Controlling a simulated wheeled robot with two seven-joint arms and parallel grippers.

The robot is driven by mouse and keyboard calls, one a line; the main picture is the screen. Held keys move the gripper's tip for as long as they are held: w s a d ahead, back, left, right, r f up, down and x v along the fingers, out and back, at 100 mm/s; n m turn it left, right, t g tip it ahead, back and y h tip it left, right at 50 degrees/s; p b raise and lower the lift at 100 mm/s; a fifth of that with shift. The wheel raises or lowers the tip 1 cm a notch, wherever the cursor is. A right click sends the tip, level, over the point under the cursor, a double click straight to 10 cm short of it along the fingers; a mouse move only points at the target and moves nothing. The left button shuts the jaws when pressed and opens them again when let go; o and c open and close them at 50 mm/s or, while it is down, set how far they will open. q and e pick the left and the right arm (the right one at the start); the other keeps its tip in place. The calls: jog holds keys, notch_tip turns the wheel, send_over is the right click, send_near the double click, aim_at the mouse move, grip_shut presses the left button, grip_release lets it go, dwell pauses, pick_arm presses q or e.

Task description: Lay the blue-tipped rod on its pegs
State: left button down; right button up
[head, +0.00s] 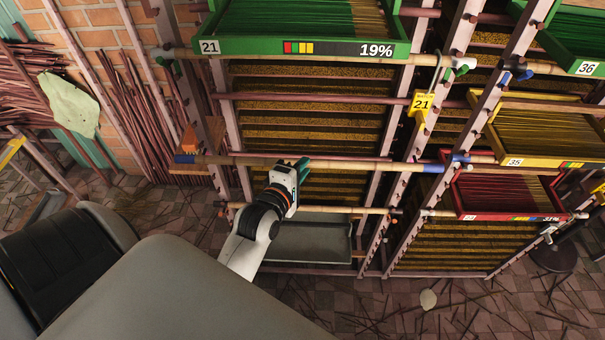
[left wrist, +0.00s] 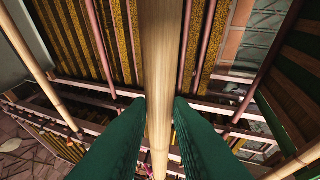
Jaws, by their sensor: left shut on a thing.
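The blue-tipped rod (head: 350,165) is a long pale pole with blue ends, lying nearly level across the front of the rack in the head view. Its left blue end is near the left post (head: 212,128), and its right blue end (head: 432,168) is beside a middle post (head: 405,175). My left gripper (head: 301,166) is shut on the rod near its middle. In the left wrist view the rod (left wrist: 160,60) runs between the green fingers (left wrist: 160,112). Dark pegs stick out of the posts; I cannot tell whether the ends touch any. My right gripper is not in view.
A green tray marked 21 (head: 215,46) sits above the rod, and a grey tray (head: 325,258) lies below. A red tray (head: 470,216) and a yellow tray (head: 500,159) stand at right. Loose sticks litter the floor.

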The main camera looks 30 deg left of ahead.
pick_arm(q)
jog(key=w+a+f+b, duration=0.3)
jog(key=w+f+b, duration=0.1)
jog(key=w, duration=0.1)
jog(key=shift+w+a, duration=0.3)
jog(key=shift+w, duration=0.05)
dwell(0.4)
jog(key=c, duration=0.9)
grip_release()
